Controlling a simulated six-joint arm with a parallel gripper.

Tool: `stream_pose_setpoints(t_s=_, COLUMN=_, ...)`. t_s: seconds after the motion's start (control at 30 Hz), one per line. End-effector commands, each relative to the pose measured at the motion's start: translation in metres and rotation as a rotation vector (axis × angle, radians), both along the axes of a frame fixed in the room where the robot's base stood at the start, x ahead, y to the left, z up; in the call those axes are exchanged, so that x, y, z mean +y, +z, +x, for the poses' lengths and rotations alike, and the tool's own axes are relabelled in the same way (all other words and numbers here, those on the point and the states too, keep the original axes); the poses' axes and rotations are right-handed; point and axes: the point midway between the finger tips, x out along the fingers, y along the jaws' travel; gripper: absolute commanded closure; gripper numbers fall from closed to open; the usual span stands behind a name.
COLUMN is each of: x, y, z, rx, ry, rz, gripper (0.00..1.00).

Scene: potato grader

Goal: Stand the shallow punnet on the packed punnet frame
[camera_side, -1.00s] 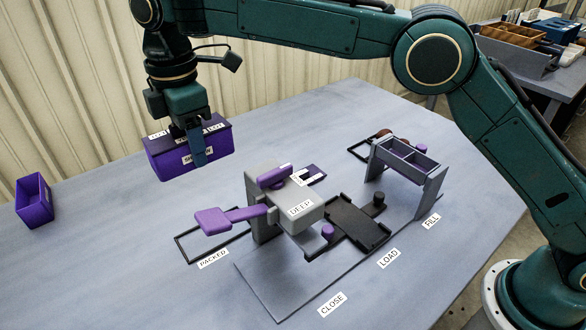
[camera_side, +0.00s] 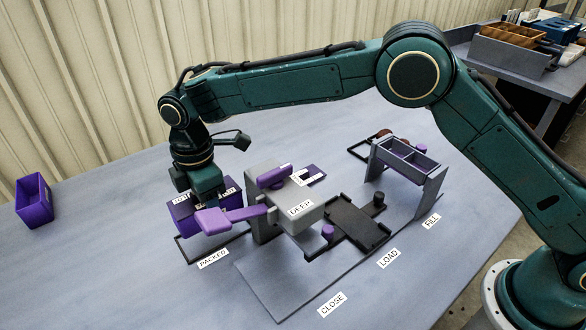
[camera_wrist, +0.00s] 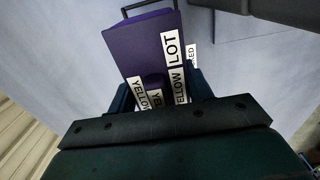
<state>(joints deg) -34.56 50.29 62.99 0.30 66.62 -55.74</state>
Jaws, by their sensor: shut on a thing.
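The punnet (camera_side: 182,219) is a purple box with a closed top carrying white labels. It also shows in the wrist view (camera_wrist: 125,50), where labels read "YELLOW" and "LOT". My gripper (camera_side: 207,190) is shut on it, with fingers on either side in the wrist view (camera_wrist: 160,92). The packed punnet frame (camera_side: 184,252) is a thin dark rectangle on the table, with a "PACKED" label beside it. The punnet is over the frame, roughly level. A purple paddle hides part of its front, and I cannot tell whether its base touches the frame.
The purple paddle lever (camera_side: 213,221) of the grey "DEEP" press (camera_side: 295,205) stands very close to the punnet's right side. An open purple punnet (camera_side: 34,202) sits at far left. The grey fill stand (camera_side: 428,184) is at right. Table left of the frame is clear.

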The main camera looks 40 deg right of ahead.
Motion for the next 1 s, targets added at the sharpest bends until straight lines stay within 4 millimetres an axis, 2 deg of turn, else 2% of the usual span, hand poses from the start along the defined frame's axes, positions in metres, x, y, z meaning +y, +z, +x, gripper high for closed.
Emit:
stream_pose_setpoints(t_s=0.27, x=0.0, y=-0.004, z=0.0, rx=-0.001, ry=0.0, rz=0.001, gripper=0.72)
stream_pose_setpoints(t_s=0.7, x=0.0, y=-0.022, z=0.0, rx=0.0, ry=0.0, rz=0.0, gripper=0.72)
stream_pose_setpoints(t_s=1.0, x=0.0, y=-0.022, z=0.0, rx=-0.001, ry=0.0, rz=0.001, gripper=0.72)
